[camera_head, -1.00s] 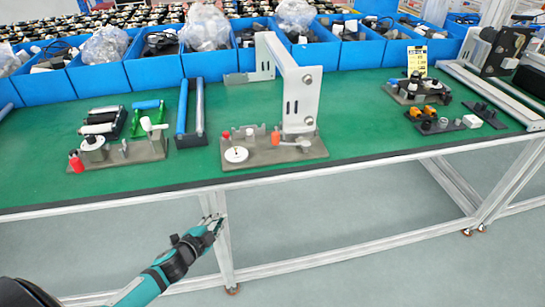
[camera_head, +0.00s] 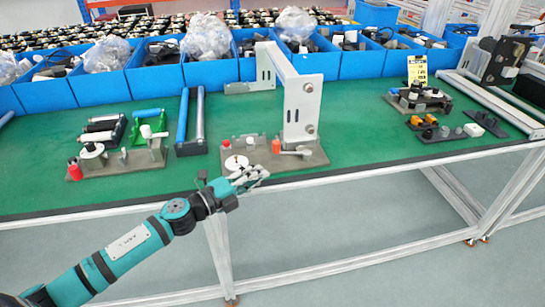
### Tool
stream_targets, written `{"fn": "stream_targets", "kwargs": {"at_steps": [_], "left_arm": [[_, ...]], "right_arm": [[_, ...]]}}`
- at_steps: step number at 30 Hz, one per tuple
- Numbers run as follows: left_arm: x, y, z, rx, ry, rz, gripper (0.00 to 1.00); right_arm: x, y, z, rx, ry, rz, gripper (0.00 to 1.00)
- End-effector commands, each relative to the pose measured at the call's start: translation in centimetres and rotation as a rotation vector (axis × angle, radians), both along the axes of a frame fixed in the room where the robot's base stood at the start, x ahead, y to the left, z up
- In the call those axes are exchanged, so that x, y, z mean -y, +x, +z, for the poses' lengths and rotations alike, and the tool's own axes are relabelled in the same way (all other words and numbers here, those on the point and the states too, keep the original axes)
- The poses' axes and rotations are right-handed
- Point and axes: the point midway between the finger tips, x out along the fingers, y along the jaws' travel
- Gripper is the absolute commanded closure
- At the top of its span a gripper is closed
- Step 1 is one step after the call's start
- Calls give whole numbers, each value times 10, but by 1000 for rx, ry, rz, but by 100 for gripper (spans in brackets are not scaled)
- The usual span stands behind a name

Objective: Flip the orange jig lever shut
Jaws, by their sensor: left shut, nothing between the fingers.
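A grey jig block (camera_head: 312,159) sits near the front edge of the green table, below a tall white bracket. It carries an orange-red upright part (camera_head: 276,146), a white disc (camera_head: 236,162) and a small red knob (camera_head: 226,144); a light grey lever-like bar (camera_head: 295,152) lies beside the orange part. Which way the orange lever stands is too small to tell. My left gripper (camera_head: 256,174) is shut and empty, at the jig's front edge just below the white disc and orange part. I cannot tell whether it touches the jig. My right gripper is out of view.
The white bracket (camera_head: 300,105) rises over the jig. Another jig (camera_head: 120,161) with a red knob and a roller rack (camera_head: 190,125) stand to the left. Blue bins (camera_head: 210,70) line the back.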

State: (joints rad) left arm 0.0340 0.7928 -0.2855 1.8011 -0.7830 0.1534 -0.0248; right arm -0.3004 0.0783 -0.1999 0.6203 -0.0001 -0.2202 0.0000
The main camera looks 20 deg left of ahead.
Motion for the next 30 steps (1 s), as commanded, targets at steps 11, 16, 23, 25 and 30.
{"fn": "stream_targets", "kwargs": {"at_steps": [11, 16, 23, 25, 30], "left_arm": [[15, 64, -2, 1, 0, 4, 100], [12, 76, -1, 0, -1, 1, 100], [11, 78, 0, -1, -2, 1, 100], [11, 78, 0, -1, -2, 1, 100], [7, 83, 0, 0, -1, 3, 100]], "right_arm": [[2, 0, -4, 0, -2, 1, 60], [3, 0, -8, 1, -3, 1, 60], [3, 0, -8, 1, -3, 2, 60], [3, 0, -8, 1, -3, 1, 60], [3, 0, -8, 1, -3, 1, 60]]}}
